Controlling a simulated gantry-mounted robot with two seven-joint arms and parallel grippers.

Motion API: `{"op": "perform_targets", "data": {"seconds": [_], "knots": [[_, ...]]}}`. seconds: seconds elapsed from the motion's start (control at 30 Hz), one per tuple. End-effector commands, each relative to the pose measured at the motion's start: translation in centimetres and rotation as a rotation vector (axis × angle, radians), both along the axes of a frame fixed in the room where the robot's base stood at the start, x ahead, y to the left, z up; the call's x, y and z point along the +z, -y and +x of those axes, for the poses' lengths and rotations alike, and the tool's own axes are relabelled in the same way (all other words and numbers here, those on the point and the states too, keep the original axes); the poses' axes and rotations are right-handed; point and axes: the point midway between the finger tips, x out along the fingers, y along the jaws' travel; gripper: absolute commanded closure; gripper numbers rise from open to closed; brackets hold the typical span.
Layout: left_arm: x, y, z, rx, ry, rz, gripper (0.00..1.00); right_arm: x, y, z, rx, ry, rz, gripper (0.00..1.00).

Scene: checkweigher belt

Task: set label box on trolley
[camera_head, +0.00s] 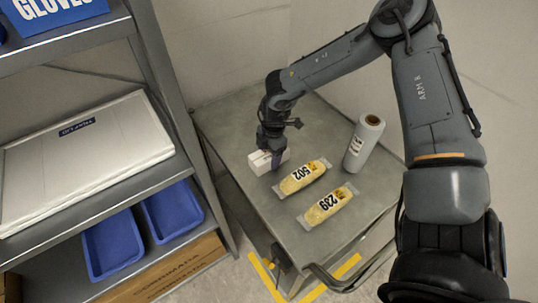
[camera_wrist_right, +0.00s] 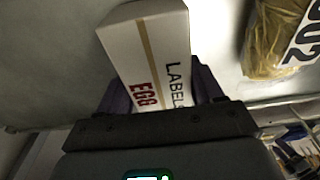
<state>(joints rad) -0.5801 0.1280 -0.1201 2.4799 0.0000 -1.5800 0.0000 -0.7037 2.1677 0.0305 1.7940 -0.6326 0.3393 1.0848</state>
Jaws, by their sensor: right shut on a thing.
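The label box (camera_head: 259,163) is a small white carton at the left part of the grey trolley top (camera_head: 228,118). My right gripper (camera_head: 275,158) points down over it and is shut on it. In the right wrist view the box (camera_wrist_right: 150,45) sits between the dark fingers, with a tan stripe and the words "LABELS" and "EGG" showing. The box is at or very near the trolley top; I cannot tell whether it touches. My left gripper is not in view.
Two yellow packs, marked 502 (camera_head: 302,177) and 239 (camera_head: 327,206), lie to the right of the box. A grey-white roll (camera_head: 363,143) stands behind them. The trolley's back is clear.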

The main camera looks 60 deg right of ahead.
Motion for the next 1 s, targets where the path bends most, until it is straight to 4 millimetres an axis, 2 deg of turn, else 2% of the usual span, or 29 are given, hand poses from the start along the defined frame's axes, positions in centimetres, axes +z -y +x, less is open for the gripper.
{"op": "perform_targets", "data": {"seconds": [0.07, 0.1, 0.27, 0.67, 0.77, 1.0], "knots": [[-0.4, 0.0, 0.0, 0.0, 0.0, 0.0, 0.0, -0.3, 0.0, 0.0, 0.0, 0.001, 0.0, 0.77], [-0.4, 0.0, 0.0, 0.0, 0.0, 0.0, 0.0, -0.3, 0.0, 0.0, 0.0, 0.0, 0.001, 0.32], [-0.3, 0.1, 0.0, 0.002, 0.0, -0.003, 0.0, -0.2, 0.0, 0.0, 0.0, 0.0, 0.001, 0.08], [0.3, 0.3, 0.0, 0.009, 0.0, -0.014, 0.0, 0.3, 0.0, 0.0, 0.0, 0.0, 0.0, 0.08], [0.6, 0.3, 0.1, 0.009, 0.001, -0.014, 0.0, 1.2, 0.1, 0.1, 0.0, 0.004, 0.001, 0.08], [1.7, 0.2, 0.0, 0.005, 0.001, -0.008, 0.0, 5.5, 0.5, -0.2, 0.0, 0.004, 0.001, 0.08]]}}
